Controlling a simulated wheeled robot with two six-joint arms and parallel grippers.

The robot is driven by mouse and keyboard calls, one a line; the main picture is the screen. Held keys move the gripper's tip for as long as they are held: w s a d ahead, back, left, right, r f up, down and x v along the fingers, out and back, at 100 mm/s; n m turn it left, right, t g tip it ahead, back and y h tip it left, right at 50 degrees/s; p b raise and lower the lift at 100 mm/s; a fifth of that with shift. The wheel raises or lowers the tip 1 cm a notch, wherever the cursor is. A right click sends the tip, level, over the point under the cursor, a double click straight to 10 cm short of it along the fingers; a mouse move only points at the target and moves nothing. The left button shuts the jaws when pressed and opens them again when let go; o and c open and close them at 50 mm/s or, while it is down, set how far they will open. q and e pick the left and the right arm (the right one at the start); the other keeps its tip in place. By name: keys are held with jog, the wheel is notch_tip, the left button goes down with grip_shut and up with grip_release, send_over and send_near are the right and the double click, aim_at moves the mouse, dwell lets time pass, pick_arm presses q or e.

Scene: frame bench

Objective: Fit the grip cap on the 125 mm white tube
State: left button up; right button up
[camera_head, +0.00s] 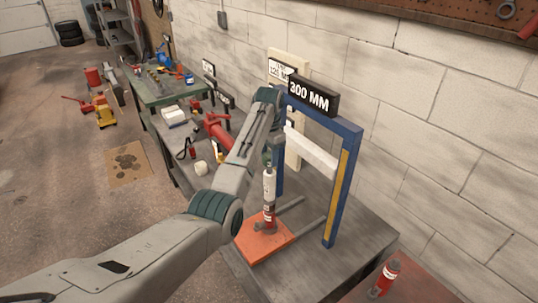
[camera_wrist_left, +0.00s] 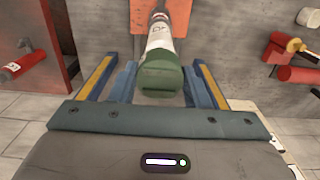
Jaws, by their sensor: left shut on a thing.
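My left gripper (camera_head: 267,162) is shut on an upright white-and-red cylinder (camera_head: 268,188). In the left wrist view the cylinder's white label (camera_wrist_left: 160,40) and green near end (camera_wrist_left: 160,78) show between the fingers. The cylinder's red lower part is just above or on an orange plate (camera_head: 258,243); I cannot tell if they touch.
The grey bench (camera_head: 350,248) has bare room around the blue frame's feet. A block wall closes the back.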

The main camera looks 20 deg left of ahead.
aim_at(269, 155)
pick_arm(q)
jog(key=shift+f, duration=0.75)
jog(key=shift+f, duration=1.15)
jog(key=o, duration=1.1)
jog(key=shift+r+b, duration=0.35)
jog(key=shift+b, duration=0.05)
notch_tip(269, 155, up, 5)
jog(key=b, duration=0.2)
jog(key=shift+f+b, duration=0.15)
jog(key=shift+b, duration=0.15)
notch_tip(269, 155, up, 4)
jog(key=shift+r+p, duration=0.1)
jog(key=shift+p, duration=0.9)
jog(key=shift+r+p, duration=0.65)
jog(key=shift+p, duration=0.05)
